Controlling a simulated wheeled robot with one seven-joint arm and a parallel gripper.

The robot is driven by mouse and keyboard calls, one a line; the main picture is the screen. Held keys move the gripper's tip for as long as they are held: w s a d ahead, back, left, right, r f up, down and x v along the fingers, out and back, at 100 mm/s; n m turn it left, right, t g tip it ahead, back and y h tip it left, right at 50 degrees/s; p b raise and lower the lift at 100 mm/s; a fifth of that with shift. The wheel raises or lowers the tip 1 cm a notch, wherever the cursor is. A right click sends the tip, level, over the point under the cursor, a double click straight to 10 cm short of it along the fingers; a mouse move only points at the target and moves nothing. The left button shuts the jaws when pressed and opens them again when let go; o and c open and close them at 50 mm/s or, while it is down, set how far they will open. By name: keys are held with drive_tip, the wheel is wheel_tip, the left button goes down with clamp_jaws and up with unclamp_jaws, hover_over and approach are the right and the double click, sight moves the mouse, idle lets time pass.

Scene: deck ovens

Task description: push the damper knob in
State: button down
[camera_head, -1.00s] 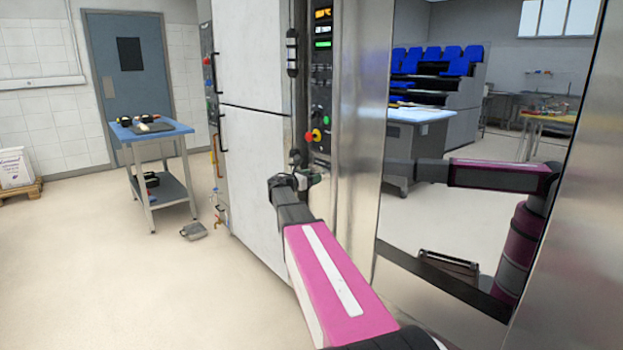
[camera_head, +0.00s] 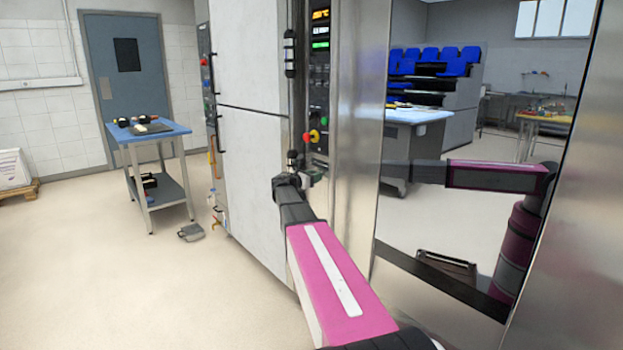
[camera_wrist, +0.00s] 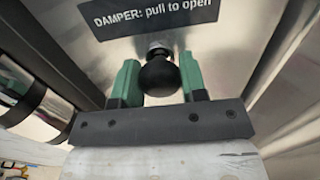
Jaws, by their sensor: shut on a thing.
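A short piece of stem shows between the knob and the metal panel. In the head view my gripper (camera_head: 304,179) is at the oven's front edge, below the control panel (camera_head: 319,80); I cannot make out the damper knob there.
A red and yellow button (camera_head: 311,137) sits on the panel just above my gripper. A shiny steel surface (camera_head: 450,240) on the right reflects my arm. A blue-topped cart (camera_head: 150,131) stands at the left, with open floor in front.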

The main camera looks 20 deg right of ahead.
drive_tip(key=shift+d, duration=0.1)
drive_tip(key=c, duration=0.7)
unclamp_jaws()
drive_tip(key=shift+d, duration=0.1)
drive_tip(key=shift+o, duration=0.2)
drive_tip(key=v, duration=1)
drive_tip(key=shift+a, duration=0.4)
drive_tip(key=shift+s, duration=0.15)
